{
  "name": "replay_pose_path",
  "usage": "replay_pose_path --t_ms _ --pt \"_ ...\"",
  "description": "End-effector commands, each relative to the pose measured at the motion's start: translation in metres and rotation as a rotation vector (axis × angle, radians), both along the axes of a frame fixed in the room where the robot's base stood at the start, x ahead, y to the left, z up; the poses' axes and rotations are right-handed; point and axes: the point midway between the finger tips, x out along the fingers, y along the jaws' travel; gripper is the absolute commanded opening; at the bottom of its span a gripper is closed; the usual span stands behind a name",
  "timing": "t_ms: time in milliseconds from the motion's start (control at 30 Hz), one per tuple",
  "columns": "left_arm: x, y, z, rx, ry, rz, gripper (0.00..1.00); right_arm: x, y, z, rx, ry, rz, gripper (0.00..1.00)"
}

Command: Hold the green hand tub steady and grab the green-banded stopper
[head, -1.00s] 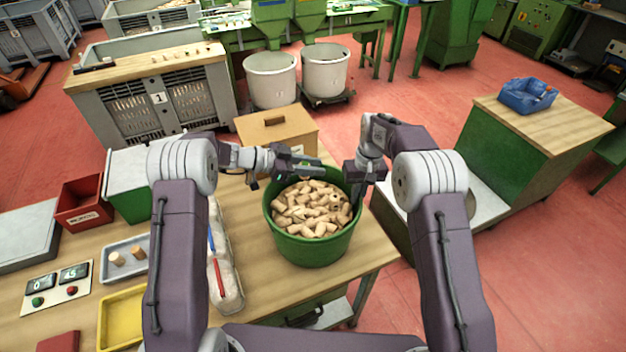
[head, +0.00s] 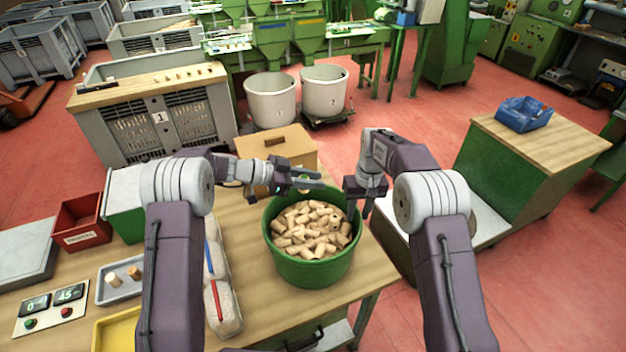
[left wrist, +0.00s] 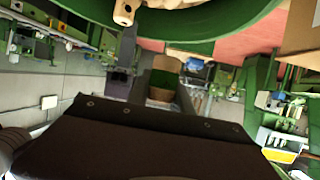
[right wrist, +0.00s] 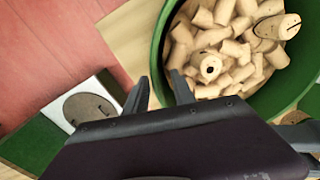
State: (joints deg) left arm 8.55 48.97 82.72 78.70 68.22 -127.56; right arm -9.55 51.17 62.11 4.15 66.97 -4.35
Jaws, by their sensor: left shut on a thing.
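The green hand tub (head: 312,272) stands on the wooden bench, full of plain cork stoppers (head: 305,235). My left gripper (head: 318,181) is above the tub's far part, shut on a stopper. In the left wrist view the held green-banded stopper (left wrist: 163,78) shows green and brown between the jaws. My right gripper (head: 359,205) is at the tub's right rim, pointing down. In the right wrist view its fingers (right wrist: 160,85) stand apart, with the rim close between them; I see no firm grip.
The bench's right edge is close to the tub.

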Motion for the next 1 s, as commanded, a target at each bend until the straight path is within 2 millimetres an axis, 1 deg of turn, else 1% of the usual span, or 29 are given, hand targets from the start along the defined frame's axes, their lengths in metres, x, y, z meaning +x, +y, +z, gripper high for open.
replay_pose_path --t_ms 33,200,333,400,500,800,833,867,933,967,1000 --pt "0.000 0.000 0.000 0.000 0.000 0.000 0.00 0.002 -0.001 0.013 0.001 -0.007 0.000 0.31" --pt "0.000 0.000 0.000 0.000 0.000 0.000 0.00 0.002 -0.004 0.058 0.001 -0.007 0.000 0.31" --pt "0.000 0.000 0.000 0.000 0.000 0.000 0.00 0.002 -0.006 0.084 0.000 -0.006 -0.001 0.31" --pt "0.000 0.000 0.000 0.000 0.000 0.000 0.00 0.002 -0.006 0.094 0.000 -0.005 -0.001 0.31" --pt "0.000 0.000 0.000 0.000 0.000 0.000 0.00 0.002 -0.007 0.101 0.001 -0.003 -0.001 0.31" --pt "0.000 0.000 -0.001 0.000 0.000 0.000 0.00 0.002 -0.008 0.102 0.000 -0.002 -0.003 0.31" --pt "0.000 0.000 -0.002 0.000 0.000 0.000 0.00 0.002 -0.009 0.105 0.001 -0.009 -0.007 0.31" --pt "0.000 0.000 -0.003 0.000 0.000 0.000 0.00 0.003 -0.010 0.109 0.003 -0.019 -0.009 0.31" --pt "0.000 0.000 -0.005 0.000 0.000 0.000 0.00 0.005 -0.015 0.128 0.009 -0.060 -0.018 0.31" --pt "0.000 0.000 -0.007 0.000 0.000 0.000 0.00 0.002 -0.018 0.136 0.010 -0.073 -0.024 0.31" --pt "0.000 0.000 -0.009 0.000 0.000 0.000 0.00 -0.007 -0.024 0.144 0.009 -0.070 -0.034 0.31"
